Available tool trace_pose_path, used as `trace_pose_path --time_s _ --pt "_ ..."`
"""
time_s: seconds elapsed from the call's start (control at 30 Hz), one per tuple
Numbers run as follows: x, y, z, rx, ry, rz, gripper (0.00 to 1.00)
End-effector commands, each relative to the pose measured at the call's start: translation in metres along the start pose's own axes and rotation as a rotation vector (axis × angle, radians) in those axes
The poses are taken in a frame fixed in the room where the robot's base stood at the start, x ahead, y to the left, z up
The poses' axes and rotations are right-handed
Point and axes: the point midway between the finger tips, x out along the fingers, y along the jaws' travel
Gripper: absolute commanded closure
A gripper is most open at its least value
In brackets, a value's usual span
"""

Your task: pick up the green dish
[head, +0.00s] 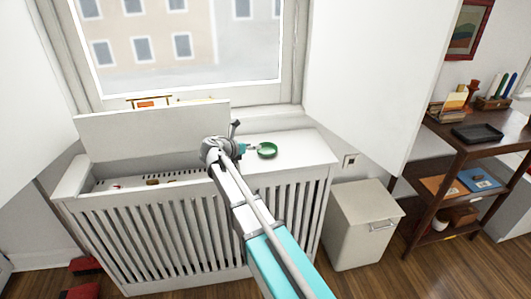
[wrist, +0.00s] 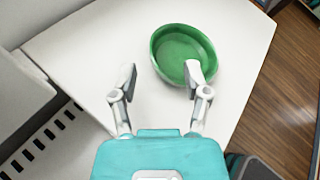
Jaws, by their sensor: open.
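The green dish (head: 267,150) is a small round shallow bowl on the white top of the radiator cover, under the window. In the wrist view the green dish (wrist: 178,57) lies ahead of my gripper (wrist: 160,78). My gripper is open and empty. Its right finger overlaps the near rim of the dish in the picture; I cannot tell whether it touches. The left finger is to the left of the dish, over the bare white top. In the head view my gripper (head: 252,147) is just left of the dish, with its fingers small and partly unclear.
The radiator cover (head: 303,150) has an open section at left with a raised lid (head: 155,135). A white bin (head: 360,222) stands on the floor at right. A dark wooden shelf (head: 460,150) with several items is farther right. The top right of the dish is clear.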

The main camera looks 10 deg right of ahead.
Motion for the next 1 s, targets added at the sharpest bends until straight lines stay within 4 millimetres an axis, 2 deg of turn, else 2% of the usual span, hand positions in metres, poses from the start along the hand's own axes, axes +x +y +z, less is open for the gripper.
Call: trace_pose_path --time_s 0.27,0.67,1.0 --pt "0.008 0.001 0.000 0.001 0.000 -0.001 0.39" --pt "0.049 0.002 0.001 0.001 0.000 -0.002 0.39" --pt "0.053 0.001 0.002 0.001 0.000 -0.001 0.39"
